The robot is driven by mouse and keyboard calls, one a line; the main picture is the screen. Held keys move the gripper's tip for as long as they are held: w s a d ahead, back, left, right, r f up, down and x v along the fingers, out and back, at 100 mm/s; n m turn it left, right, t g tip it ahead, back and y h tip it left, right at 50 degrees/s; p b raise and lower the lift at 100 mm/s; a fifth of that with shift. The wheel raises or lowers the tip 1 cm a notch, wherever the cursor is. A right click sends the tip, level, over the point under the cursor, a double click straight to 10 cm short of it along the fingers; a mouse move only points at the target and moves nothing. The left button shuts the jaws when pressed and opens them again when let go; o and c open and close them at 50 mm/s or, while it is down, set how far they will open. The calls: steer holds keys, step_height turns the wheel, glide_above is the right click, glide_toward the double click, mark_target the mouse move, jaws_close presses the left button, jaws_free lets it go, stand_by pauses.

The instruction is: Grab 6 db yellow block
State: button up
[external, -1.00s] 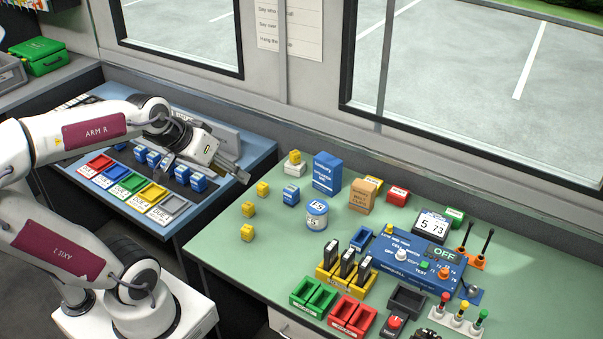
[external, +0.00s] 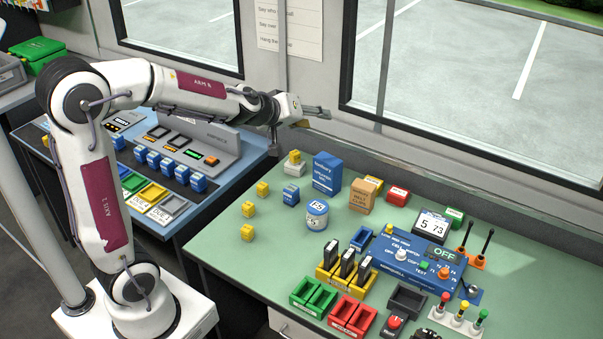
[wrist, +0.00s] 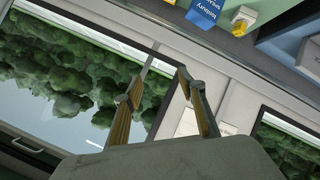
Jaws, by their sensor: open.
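Several small yellow blocks sit on the green table in the external view. Three stand in a row at its left: a far one (external: 262,188), a middle one (external: 248,209) and a near one (external: 247,233). Another yellow block (external: 295,156) rests on a white block (external: 294,168) near the wall. Their markings are too small to read, so I cannot tell which is 6 db. My gripper (external: 318,115) is raised near the window wall, above and behind the blocks. In the wrist view my gripper (wrist: 160,85) is open and empty, its fingers apart.
A blue box (external: 327,173), a brown box (external: 362,196), a blue block (external: 291,195) and a round tin (external: 316,214) stand near the yellow blocks. A blue control panel (external: 410,258) and coloured trays fill the right. The table's front left is clear.

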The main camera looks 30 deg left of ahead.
steer(key=w+a+f+n+y, duration=0.1)
steer(key=w+f+n+y, duration=0.15)
steer(key=w, duration=0.25)
steer(key=n+g+y, duration=0.9)
steer(key=g+y, duration=0.2)
steer(key=y, duration=0.2)
glide_toward(252, 209)
steer(key=shift+w+a+f, duration=0.1)
steer(key=shift+w+a, duration=0.3)
steer(key=shift+a, duration=0.45)
steer(key=shift+s+f, duration=0.15)
steer(key=shift+s, duration=0.25)
steer(key=shift+x, duration=1.3)
